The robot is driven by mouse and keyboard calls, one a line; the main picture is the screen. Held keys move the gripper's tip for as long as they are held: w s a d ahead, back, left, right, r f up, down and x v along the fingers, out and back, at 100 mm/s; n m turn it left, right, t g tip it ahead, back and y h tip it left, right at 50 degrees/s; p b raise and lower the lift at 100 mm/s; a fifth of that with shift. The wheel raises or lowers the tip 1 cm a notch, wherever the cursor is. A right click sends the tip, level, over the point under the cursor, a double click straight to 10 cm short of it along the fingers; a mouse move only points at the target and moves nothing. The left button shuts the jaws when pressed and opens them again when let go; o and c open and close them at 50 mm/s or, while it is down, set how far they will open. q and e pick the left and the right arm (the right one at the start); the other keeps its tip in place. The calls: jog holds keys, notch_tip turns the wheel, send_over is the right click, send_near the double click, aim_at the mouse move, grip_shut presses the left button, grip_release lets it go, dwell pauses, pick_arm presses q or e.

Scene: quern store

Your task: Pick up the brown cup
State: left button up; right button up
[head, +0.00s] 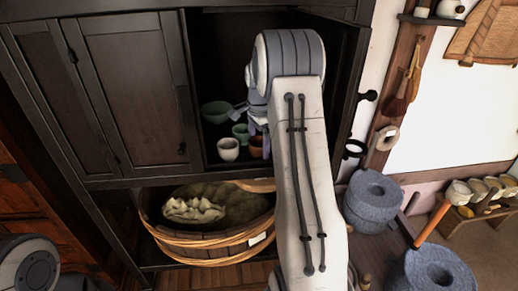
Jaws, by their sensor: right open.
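The brown cup (255,147) stands on the shelf inside the open cabinet, partly hidden behind my right arm. A pale cup (228,149) stands just left of it, and a green cup (241,132) is behind them. My right arm reaches up into the cabinet. My right gripper (246,120) is open, above and slightly behind the brown cup in the picture, and partly hidden by its own arm. I cannot tell whether it touches any cup. My left gripper is out of view.
A green bowl (216,112) sits further left on the shelf. The left cabinet door (130,90) is shut. A wooden tub (205,243) with a sack stands below. Grey quern stones (372,201) stand at the right.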

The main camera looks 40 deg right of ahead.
jog(key=c, duration=1.3)
jog(key=shift+r, duration=0.15)
